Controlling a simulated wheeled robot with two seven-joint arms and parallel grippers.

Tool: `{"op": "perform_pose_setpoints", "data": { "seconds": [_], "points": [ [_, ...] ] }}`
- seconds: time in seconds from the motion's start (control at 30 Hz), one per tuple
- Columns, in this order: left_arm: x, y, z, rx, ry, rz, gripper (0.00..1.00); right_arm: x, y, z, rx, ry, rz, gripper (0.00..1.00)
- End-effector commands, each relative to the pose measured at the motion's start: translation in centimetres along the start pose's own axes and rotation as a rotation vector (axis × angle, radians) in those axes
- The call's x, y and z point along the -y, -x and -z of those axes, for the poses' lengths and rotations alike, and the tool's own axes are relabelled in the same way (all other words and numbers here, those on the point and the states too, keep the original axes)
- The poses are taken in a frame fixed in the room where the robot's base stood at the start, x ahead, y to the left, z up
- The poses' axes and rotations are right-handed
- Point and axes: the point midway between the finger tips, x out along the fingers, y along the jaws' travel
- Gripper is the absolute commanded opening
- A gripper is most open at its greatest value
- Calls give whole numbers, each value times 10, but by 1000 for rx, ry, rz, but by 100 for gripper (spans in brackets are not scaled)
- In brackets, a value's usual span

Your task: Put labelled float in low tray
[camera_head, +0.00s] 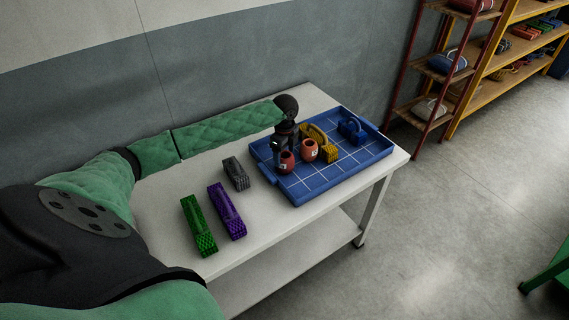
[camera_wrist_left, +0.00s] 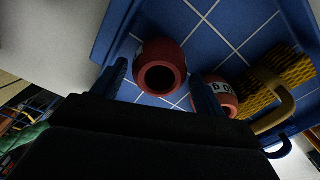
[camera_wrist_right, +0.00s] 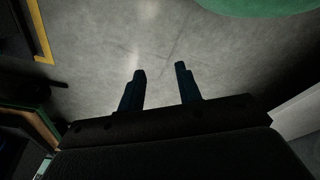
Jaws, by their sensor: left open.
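The blue tray (camera_head: 303,195), low-walled with a white grid, lies on the white table. Two round red floats stand in it. The nearer red float (camera_head: 287,163) is beside my left gripper (camera_head: 283,150); the other red float (camera_head: 309,151) is next to the yellow items. In the left wrist view one red float (camera_wrist_left: 160,68), its dark opening showing, lies ahead of the gap between my open left fingers. The second red float (camera_wrist_left: 221,96) bears a white label with dark lettering, partly hidden by a finger. My right gripper (camera_wrist_right: 160,88) is open and empty above the floor.
Shelves (camera_head: 480,80) stand at the back right.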

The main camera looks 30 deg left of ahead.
Motion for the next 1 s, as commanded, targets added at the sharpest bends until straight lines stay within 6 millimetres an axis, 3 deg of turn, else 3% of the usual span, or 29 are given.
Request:
{"op": "perform_pose_setpoints", "data": {
  "seconds": [0.2,0.4,1.0],
  "points": [
    [0,38,0,1,0,3,72,6,19,13,12,-6,9,34],
    [0,60,0,0,0,1,72,8,32,19,19,-9,13,34],
    [0,66,0,0,0,0,72,9,36,22,22,-10,13,34]
  ]
}}
